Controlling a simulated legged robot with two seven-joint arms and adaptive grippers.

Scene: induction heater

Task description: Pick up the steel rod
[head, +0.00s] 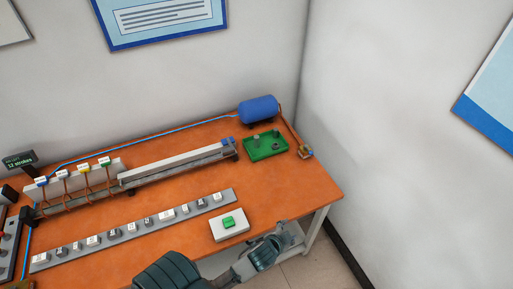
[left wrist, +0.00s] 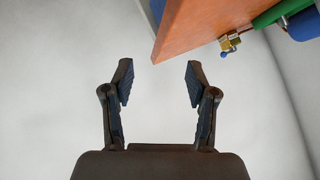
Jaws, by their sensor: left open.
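I cannot pick out the steel rod for certain in either view. A green tray (head: 264,150) near the back right of the table carries small dark and metallic pieces, too small to identify. My left gripper (head: 287,236) is beyond the table's front right edge in the head view. In the left wrist view the same gripper (left wrist: 158,82) has its two fingers spread, with nothing between them. My right gripper is not in view.
The orange table (head: 285,195) holds a white box with a green button (head: 229,223), a grey strip of small labelled blocks (head: 130,231), a long grey rail (head: 178,165) and a blue tank (head: 258,109). A brass fitting (head: 304,151) sits near the right edge. Walls stand behind and right.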

